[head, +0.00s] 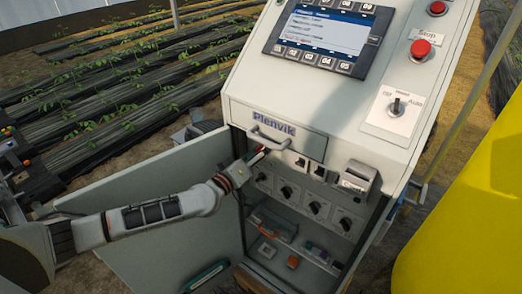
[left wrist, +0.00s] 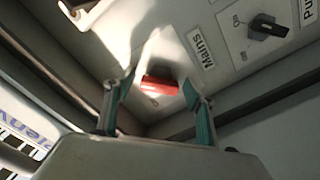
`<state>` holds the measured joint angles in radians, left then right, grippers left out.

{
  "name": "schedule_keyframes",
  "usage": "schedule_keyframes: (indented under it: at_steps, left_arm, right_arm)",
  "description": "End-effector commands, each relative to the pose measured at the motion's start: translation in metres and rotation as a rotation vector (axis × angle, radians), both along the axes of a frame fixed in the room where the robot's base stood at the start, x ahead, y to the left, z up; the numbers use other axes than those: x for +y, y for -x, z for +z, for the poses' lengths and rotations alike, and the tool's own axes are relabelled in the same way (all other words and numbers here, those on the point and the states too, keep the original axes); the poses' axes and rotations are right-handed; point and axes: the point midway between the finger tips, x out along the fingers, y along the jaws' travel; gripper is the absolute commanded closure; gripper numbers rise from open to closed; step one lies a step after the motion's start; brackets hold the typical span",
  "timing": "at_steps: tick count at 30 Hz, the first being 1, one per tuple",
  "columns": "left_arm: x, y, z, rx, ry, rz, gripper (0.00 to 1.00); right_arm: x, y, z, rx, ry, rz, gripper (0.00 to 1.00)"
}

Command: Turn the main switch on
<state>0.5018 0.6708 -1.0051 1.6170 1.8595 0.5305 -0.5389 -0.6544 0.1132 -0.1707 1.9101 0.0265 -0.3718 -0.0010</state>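The main switch is a red handle (left wrist: 160,86) on a pale panel inside the cabinet, beside a label reading "Mains" (left wrist: 209,52). Its on or off position cannot be read. My left gripper (left wrist: 157,98) is open, with one teal-padded finger on each side of the red handle in the left wrist view. The fingers look apart from the handle, though exact depth and contact are unclear. In the head view the left arm reaches past the open door to the cabinet's upper left, and its gripper (head: 256,154) partly hides the switch area. My right gripper is not in view.
Black rotary knobs (head: 286,192) fill the inner panel; one labelled knob (left wrist: 267,28) is near the switch. The open door (head: 165,245) stands left, below the arm. A drawer-like front with handle (head: 272,138) overhangs the opening. A yellow tank (head: 470,220) stands right.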

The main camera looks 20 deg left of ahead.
Motion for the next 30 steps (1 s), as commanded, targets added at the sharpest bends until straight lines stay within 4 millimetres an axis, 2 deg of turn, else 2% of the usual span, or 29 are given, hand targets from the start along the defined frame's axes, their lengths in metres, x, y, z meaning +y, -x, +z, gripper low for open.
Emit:
schedule_keyframes:
  at_steps: [7, 11, 24, 30]
  left_arm:
    - [0.0, 0.001, 0.0, 0.001, 0.002, 0.0, 0.45]
    - [0.004, 0.01, -0.001, 0.001, 0.002, 0.001, 0.45]
    - [0.032, 0.088, -0.001, 0.003, 0.0, 0.0, 0.45]
    - [0.04, 0.108, 0.0, 0.001, 0.001, 0.001, 0.45]
  right_arm:
    - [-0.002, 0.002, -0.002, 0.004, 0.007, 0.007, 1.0]
    - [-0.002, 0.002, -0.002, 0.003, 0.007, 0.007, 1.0]
    - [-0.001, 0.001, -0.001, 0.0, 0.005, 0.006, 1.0]
    - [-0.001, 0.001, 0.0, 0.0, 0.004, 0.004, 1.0]
